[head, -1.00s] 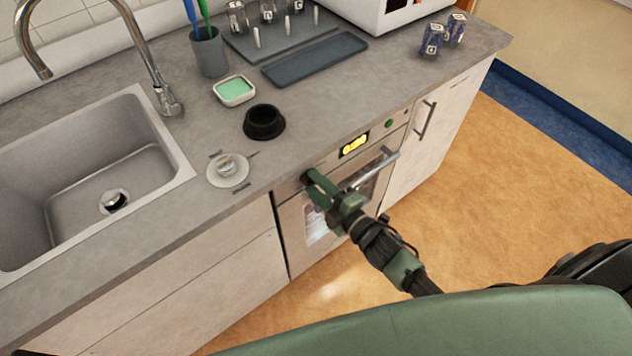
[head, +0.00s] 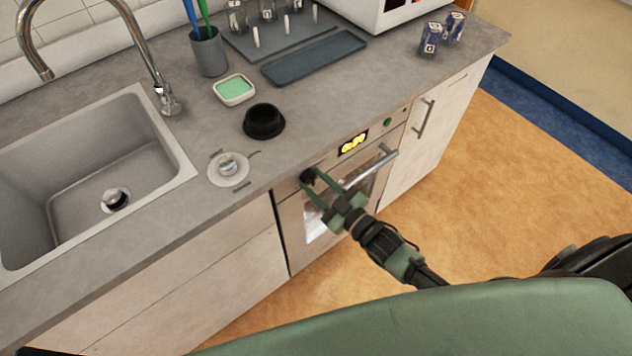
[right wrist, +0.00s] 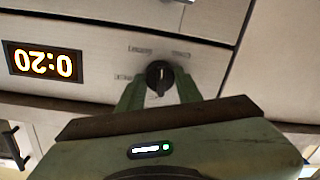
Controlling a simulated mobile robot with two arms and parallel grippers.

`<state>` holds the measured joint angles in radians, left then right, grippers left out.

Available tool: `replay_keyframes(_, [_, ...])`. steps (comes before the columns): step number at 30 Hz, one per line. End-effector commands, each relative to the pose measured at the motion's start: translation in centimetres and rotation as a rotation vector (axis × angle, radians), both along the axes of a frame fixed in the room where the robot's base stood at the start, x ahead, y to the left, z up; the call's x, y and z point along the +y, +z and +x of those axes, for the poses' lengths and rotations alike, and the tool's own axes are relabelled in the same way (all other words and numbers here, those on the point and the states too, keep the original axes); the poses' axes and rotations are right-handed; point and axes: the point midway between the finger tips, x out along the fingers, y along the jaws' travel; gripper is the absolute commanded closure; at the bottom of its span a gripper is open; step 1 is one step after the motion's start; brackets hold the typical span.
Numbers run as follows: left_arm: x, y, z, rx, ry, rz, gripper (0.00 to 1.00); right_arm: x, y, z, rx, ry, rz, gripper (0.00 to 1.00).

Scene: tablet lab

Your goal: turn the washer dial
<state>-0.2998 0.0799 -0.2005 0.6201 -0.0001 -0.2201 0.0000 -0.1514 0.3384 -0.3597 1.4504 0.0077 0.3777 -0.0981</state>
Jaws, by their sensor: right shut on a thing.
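The black washer dial (head: 307,176) is on the upper left of the front panel of the machine under the counter. In the right wrist view the dial (right wrist: 159,77) sits between my fingers, with a light pointer mark and small printed labels around it. My right gripper (head: 311,181) is shut on the dial, one green finger on each side; in the right wrist view the gripper (right wrist: 160,88) reaches up from below. The lit display (head: 353,145) is right of the dial; in the right wrist view it reads 0:20 upside down. My left gripper is not in view.
The machine's bar handle (head: 371,169) runs just below the panel, close to my right gripper. A green button (head: 387,122) is right of the display. A black bowl (head: 264,121) and a white round piece (head: 228,169) are on the counter above. The floor in front is clear.

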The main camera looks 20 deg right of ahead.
Motion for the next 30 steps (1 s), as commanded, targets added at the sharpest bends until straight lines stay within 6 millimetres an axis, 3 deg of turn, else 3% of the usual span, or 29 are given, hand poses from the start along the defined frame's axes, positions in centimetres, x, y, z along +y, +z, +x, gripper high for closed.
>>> replay_keyframes(15, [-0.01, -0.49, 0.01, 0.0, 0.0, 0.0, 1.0, -0.05, -0.25, -0.04, 0.159, 0.001, 0.432, 1.0])
replay_keyframes(30, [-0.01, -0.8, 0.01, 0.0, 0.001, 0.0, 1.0, -0.02, -0.24, -0.03, 0.232, 0.0, 0.635, 1.0])
